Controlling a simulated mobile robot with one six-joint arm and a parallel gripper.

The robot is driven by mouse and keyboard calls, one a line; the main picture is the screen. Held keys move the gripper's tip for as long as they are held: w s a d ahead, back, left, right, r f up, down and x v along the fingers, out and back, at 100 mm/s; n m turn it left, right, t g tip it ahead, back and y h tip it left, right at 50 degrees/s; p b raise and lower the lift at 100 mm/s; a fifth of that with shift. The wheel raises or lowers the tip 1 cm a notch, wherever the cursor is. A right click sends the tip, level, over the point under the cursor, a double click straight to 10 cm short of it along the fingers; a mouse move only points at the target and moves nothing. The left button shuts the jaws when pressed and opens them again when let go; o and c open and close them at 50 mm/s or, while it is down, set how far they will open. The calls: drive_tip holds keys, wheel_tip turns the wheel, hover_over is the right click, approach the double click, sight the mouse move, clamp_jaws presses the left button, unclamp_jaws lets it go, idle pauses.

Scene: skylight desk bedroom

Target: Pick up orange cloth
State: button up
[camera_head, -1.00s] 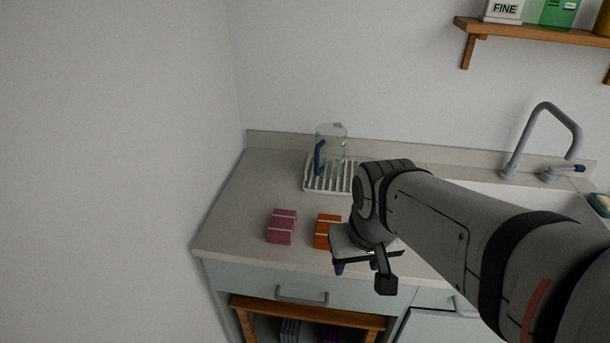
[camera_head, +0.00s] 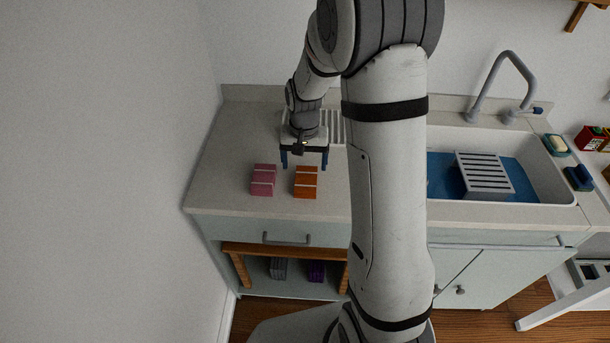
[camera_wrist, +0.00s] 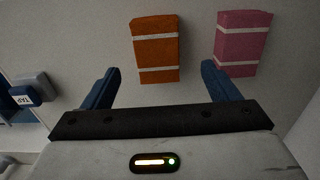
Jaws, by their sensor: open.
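The orange cloth (camera_head: 306,182) is a small folded block with pale bands, lying on the counter near its front edge. In the wrist view the orange cloth (camera_wrist: 156,48) lies ahead of my fingers, a little left of the middle of the gap. My gripper (camera_head: 304,163) is open and empty, pointing down just behind the cloth and apart from it. In the wrist view my gripper (camera_wrist: 158,84) shows two blue fingers spread wide with nothing between them.
A pink cloth (camera_head: 263,180) lies left of the orange one, with a narrow gap. A white rack (camera_head: 335,127) is behind my gripper. The sink (camera_head: 548,181) is at right, holding a grey slatted rack (camera_head: 484,174). A wall borders the counter's left. Folded cloths sit on the shelf below.

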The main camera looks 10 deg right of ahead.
sight(306, 178)
drive_tip(key=f, duration=0.2)
drive_tip(key=f+p, duration=0.1)
drive_tip(key=f, duration=0.4)
drive_tip(key=shift+d+f+p, duration=0.25)
drive_tip(key=shift+p, duration=0.15)
drive_tip(key=c, duration=1.1)
drive_tip(key=shift+o, duration=0.2)
drive_tip(key=shift+r, duration=0.15)
